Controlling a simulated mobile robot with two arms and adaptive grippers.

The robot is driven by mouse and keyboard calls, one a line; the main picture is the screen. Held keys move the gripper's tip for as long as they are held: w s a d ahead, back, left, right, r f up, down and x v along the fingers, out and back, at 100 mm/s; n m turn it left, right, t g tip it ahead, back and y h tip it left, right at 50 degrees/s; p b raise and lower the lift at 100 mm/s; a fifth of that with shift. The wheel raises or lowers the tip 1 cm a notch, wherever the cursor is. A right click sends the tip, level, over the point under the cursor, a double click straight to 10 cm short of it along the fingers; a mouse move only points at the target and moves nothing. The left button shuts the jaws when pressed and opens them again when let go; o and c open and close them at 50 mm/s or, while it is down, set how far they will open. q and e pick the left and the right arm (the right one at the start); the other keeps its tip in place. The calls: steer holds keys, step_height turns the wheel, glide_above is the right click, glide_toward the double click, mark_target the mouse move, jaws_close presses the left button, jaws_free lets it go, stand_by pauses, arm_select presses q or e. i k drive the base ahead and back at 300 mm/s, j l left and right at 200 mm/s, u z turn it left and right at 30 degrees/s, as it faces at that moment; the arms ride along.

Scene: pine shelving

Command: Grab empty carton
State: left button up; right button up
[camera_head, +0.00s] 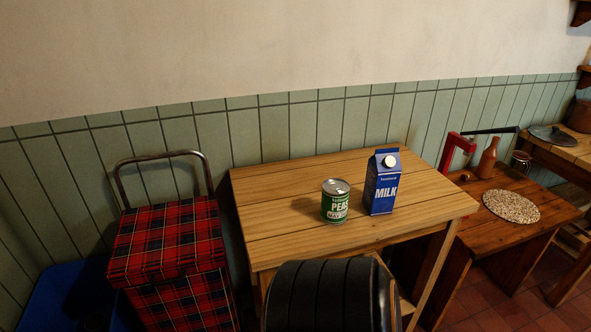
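A blue milk carton (382,186) with a white cap stands upright on the wooden table (285,200), right of the table's middle. Whether it is empty cannot be seen. A green can of peas (335,203) stands upright just to its left and slightly nearer, with a small gap between them. Neither of my grippers is in view.
A red plaid shopping trolley (168,240) with a metal handle stands left of the table. A lower bench (490,235) on the right holds a speckled round mat (511,206) and a terracotta bottle (488,158). A black ribbed shape partly covers the table's front. The tabletop's left half is clear.

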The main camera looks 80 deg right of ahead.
mark_target(383, 175)
steer(key=j+z, duration=0.1)
steer(key=z, duration=2.9)
steer(key=l, duration=0.1)
